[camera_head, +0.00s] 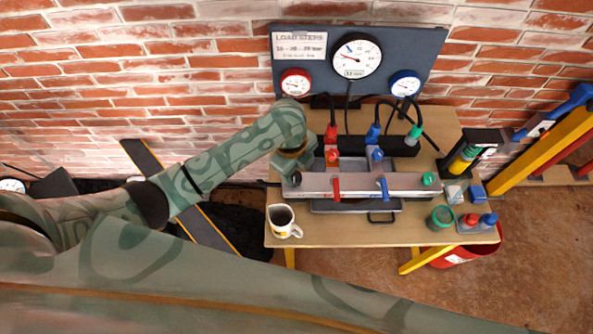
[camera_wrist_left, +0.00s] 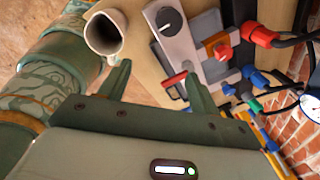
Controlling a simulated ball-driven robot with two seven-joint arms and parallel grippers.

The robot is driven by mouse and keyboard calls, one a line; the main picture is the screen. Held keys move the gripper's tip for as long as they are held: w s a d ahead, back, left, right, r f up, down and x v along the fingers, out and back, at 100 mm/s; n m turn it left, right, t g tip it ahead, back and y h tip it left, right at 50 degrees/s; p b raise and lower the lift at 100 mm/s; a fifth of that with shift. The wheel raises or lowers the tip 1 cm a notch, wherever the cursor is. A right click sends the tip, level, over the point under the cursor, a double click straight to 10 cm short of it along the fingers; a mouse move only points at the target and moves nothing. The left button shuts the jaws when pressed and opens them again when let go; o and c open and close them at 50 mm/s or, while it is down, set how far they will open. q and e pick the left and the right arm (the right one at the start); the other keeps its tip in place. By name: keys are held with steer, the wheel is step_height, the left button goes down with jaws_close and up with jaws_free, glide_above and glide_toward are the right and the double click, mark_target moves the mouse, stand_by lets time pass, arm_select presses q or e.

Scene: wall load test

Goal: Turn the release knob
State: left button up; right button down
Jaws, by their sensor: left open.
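A long grey control bar (camera_head: 365,184) lies across the wooden table. A black knob (camera_head: 292,180) sits at its left end and a green knob (camera_head: 429,178) at its right end. In the left wrist view the black knob (camera_wrist_left: 165,19) shows a white pointer line. A red lever (camera_head: 336,189) and a blue lever (camera_head: 383,188) stick out from the bar's front. My left gripper (camera_head: 293,165) is at the bar's left end, its fingers largely hidden by my wrist. In the left wrist view the gripper (camera_wrist_left: 158,70) is open and empty, its fingers apart and short of the black knob.
A white mug (camera_head: 283,221) stands on the table (camera_head: 340,235) left of the bar's front. A gauge board (camera_head: 357,58) is behind, with red, blue and green hose fittings below it. Small red and blue parts and a green pot (camera_head: 440,217) stand at the right.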

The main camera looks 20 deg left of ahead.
arm_select(q)
steer(key=w+a+r+m+g+y, duration=0.1)
steer(key=w+a+r+m, duration=0.1)
steer(key=w+r+m, duration=0.25)
steer(key=b, duration=0.6)
glide_toward(294, 176)
step_height(294, 176, down, 8)
steer(key=shift+w+d+f, duration=0.1)
steer(key=shift+w, duration=0.05)
steer(key=shift+f, duration=0.65)
steer(key=c, duration=1)
